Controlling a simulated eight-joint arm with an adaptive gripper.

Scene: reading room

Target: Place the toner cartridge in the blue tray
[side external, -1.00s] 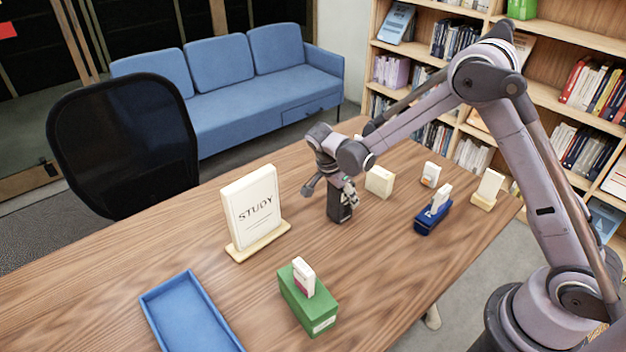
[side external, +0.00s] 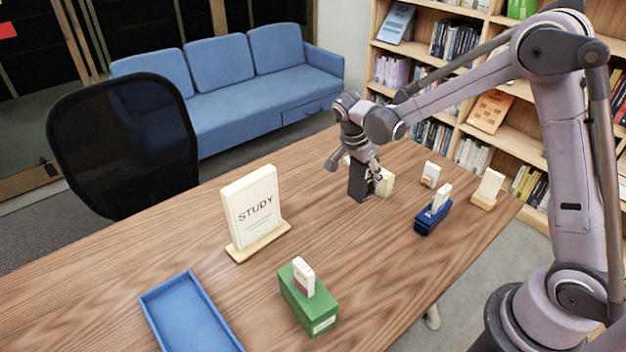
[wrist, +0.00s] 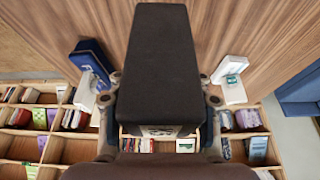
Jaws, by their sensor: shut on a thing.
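The toner cartridge is a black block (side external: 360,184) above or on the far part of the wooden table. My gripper (side external: 366,172) is shut on it and holds it upright. In the wrist view, the cartridge (wrist: 160,60) fills the middle between the two fingers and hides much of what lies behind it. I cannot tell for sure whether its lower end touches the table. The blue tray (side external: 195,320) lies empty at the near left of the table, well away from my gripper.
A STUDY sign (side external: 255,208) and a green box (side external: 309,308) with a white piece on top stand between cartridge and tray. A cream block (side external: 387,182) stands just behind the cartridge. A dark blue box (side external: 432,218) and small white stands (side external: 488,187) are to the right.

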